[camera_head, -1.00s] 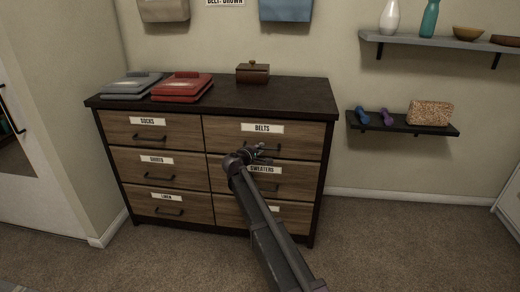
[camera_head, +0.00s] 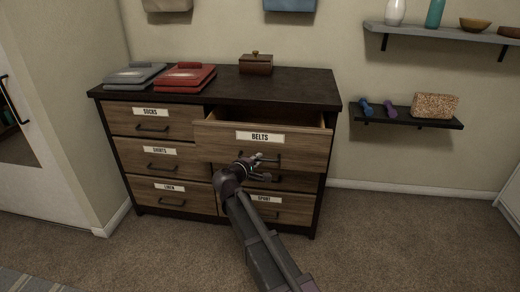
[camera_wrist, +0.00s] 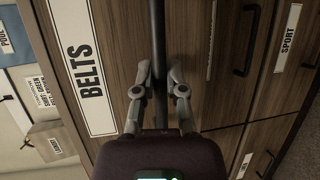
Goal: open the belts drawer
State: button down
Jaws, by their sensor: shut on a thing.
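The belts drawer (camera_head: 224,134) is the top right drawer of the dresser. It stands pulled out from the dresser front, and part of its inside shows behind the front panel. Its white BELTS label (camera_head: 260,137) also shows large in the wrist view (camera_wrist: 84,66). My gripper (camera_head: 268,160) is at the drawer's front, just below the label. In the wrist view its two fingers (camera_wrist: 158,75) are closed on the dark bar handle (camera_wrist: 158,28). The arm hides part of the drawers below.
The dark dresser top (camera_head: 300,90) holds grey folded clothes (camera_head: 133,75), red folded clothes (camera_head: 184,79) and a brown lidded box (camera_head: 256,65). The other drawers are shut. A wall shelf (camera_head: 410,121) is at right. The carpet (camera_head: 380,240) in front is clear.

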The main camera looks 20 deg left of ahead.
jog(key=s+d, duration=0.4)
jog(key=s, duration=1.3)
jog(key=shift+d, duration=0.15)
jog(key=shift+s, duration=0.1)
jog(key=c, duration=0.7)
grip_release()
jog(key=shift+s, duration=0.15)
